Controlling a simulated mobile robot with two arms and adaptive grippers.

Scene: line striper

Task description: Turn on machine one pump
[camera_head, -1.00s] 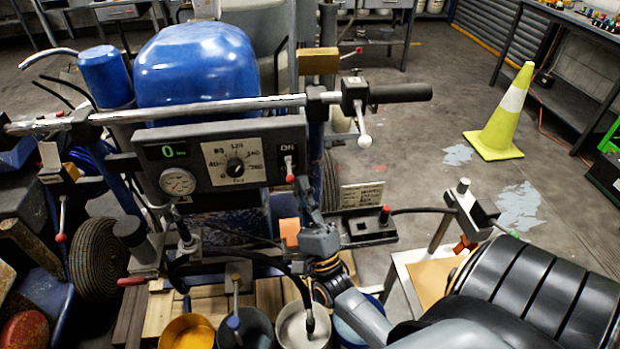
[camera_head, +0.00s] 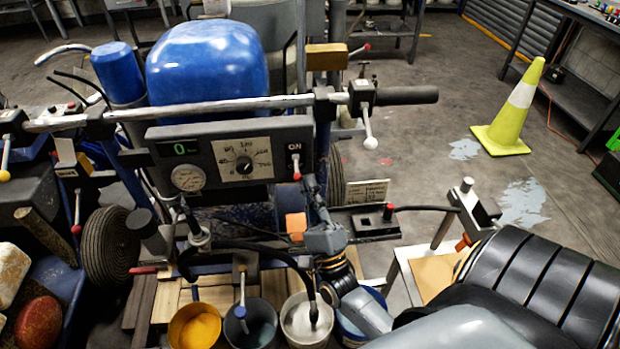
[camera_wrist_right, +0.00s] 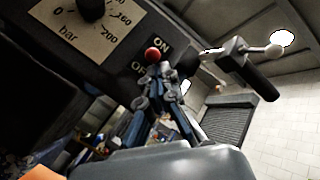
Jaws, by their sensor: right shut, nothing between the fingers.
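The machine's dark control panel (camera_head: 222,160) carries a green display reading 0, a round gauge (camera_head: 188,178) and a pressure dial (camera_head: 244,166). At its right end is a pump switch with a red-tipped lever (camera_head: 297,174); the red tip sits below the ON label. In the right wrist view the red tip (camera_wrist_right: 153,55) lies beside the ON and OFF lettering. My right gripper (camera_head: 311,187) is shut and empty just below and beside the lever. In the wrist view its fingers (camera_wrist_right: 155,88) come up close under the red tip; contact cannot be told. My left gripper is out of view.
A handlebar (camera_head: 230,106) crosses above the panel, with a white-knobbed lever (camera_head: 369,130) to the right. A blue tank (camera_head: 205,62) stands behind. Several buckets, one with yellow contents (camera_head: 195,328), stand below. A yellow cone (camera_head: 507,115) stands on open floor at right.

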